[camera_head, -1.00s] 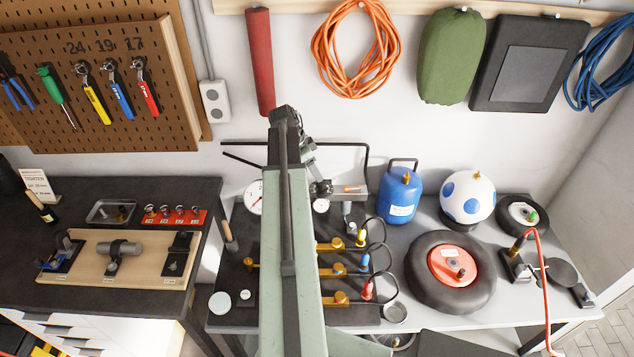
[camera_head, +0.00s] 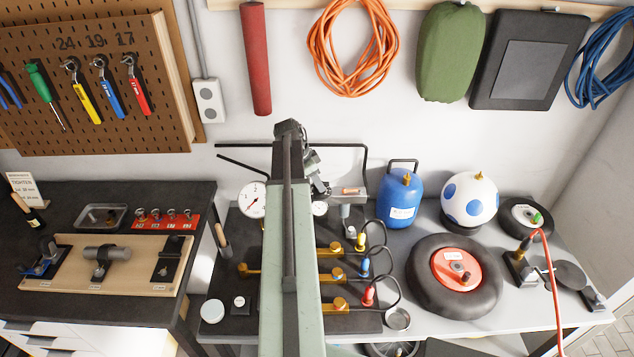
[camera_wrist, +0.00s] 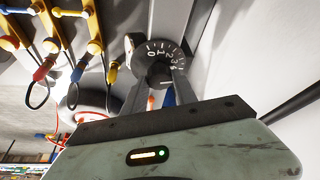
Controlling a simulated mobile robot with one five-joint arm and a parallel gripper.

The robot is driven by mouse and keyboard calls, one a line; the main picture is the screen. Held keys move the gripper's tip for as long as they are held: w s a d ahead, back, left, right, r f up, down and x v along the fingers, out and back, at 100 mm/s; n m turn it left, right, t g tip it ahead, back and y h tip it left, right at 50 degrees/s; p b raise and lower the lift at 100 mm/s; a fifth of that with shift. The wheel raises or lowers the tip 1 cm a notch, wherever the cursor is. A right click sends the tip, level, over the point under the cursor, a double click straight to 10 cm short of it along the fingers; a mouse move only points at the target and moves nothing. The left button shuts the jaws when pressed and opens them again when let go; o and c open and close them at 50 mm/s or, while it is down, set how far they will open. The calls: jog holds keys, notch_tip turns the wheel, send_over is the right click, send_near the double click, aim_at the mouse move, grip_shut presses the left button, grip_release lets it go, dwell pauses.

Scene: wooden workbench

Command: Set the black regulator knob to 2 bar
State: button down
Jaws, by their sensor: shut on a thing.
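The black regulator knob (camera_wrist: 158,75) shows in the wrist view, in front of a dark dial face (camera_wrist: 163,50) with white numbers and tick marks. My gripper (camera_wrist: 160,84) has one finger on each side of the knob and is shut on it. A short pale mark shows on the knob, but I cannot tell which number it lines up with. In the head view my arm hides the knob and most of my gripper. A large white gauge (camera_head: 253,200) stands left of my arm, and a small gauge (camera_head: 319,208) shows just right of it.
Brass valves (camera_head: 337,274) with yellow, blue and red hose fittings sit right of my arm. A blue gas bottle (camera_head: 400,200), a ball (camera_head: 469,198) and a tire (camera_head: 428,287) stand further right. A black bent rod (camera_head: 340,146) runs behind my gripper.

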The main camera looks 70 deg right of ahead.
jog(key=n, duration=0.2)
jog(key=n+t+h, duration=0.1)
jog(key=n, duration=0.1)
jog(key=shift+s+a+n+t, duration=0.15)
jog(key=shift+n+t, duration=0.15)
jog(key=shift+s+n+t+h, duration=0.15)
jog(key=shift+n+t, duration=0.25)
jog(key=shift+n, duration=0.75)
jog(key=shift+w+n+t+h, duration=0.15)
jog(key=shift+n+t, duration=0.25)
jog(key=shift+n, duration=0.75)
jog(key=shift+s, duration=0.15)
jog(key=c, duration=1)
grip_release()
